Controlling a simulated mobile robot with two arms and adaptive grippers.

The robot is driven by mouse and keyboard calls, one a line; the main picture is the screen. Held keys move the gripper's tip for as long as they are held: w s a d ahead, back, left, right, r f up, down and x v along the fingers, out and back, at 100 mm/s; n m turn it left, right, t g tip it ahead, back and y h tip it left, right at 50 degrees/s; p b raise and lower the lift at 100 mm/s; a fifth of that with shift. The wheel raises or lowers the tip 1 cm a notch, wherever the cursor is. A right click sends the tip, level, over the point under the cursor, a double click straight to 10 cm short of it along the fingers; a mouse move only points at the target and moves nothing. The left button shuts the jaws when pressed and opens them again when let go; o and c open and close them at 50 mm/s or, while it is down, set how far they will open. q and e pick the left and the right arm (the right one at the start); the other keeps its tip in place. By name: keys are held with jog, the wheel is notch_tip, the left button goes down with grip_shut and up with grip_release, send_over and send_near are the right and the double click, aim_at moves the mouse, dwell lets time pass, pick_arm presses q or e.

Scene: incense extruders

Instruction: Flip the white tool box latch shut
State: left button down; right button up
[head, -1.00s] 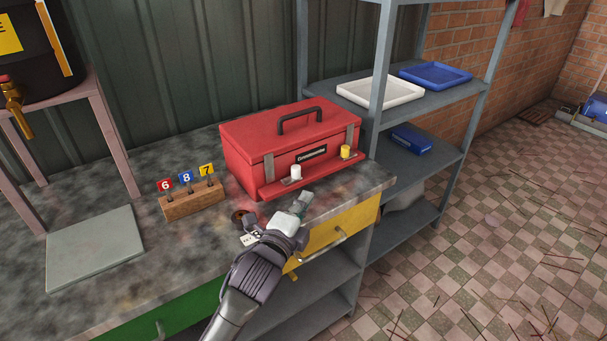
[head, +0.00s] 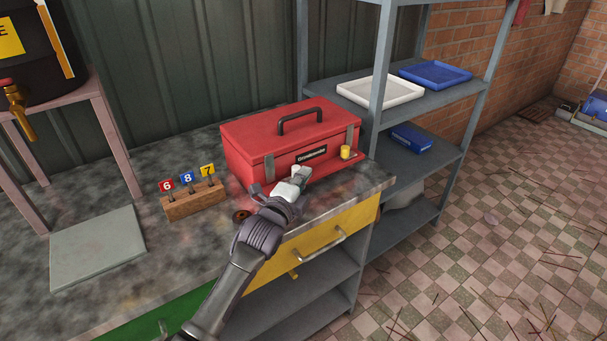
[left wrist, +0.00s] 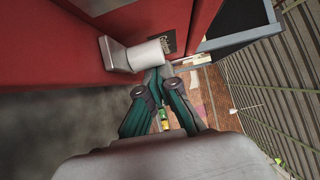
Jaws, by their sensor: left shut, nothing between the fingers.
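The red tool box (head: 245,150) stands on the workbench with its lid down. Its white latch (head: 296,171) is low on the front, partly hidden by my left gripper (head: 299,176). In the left wrist view the white latch (left wrist: 150,54) is a white cylinder on a grey plate, sticking out from the red front. There my left gripper (left wrist: 160,80) is shut and empty, its fingertips right at the cylinder's end; I cannot tell whether they touch. A yellow latch (head: 346,152) sits farther right on the box front. My right gripper is not in view.
A wooden block (head: 193,203) with numbered tags 6, 8 and 7 stands left of the box. A grey slab (head: 97,247) lies farther left. A metal shelf (head: 340,97) with white and blue trays stands right of the bench.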

aim_at(295, 174)
pick_arm(q)
jog(key=s+a+p, duration=0.2)
jog(key=a, duration=0.1)
jog(key=shift+r+p, duration=0.15)
jog(key=shift+p, duration=0.15)
jog(key=shift+s+a, duration=0.2)
jog(key=shift+s, duration=0.05)
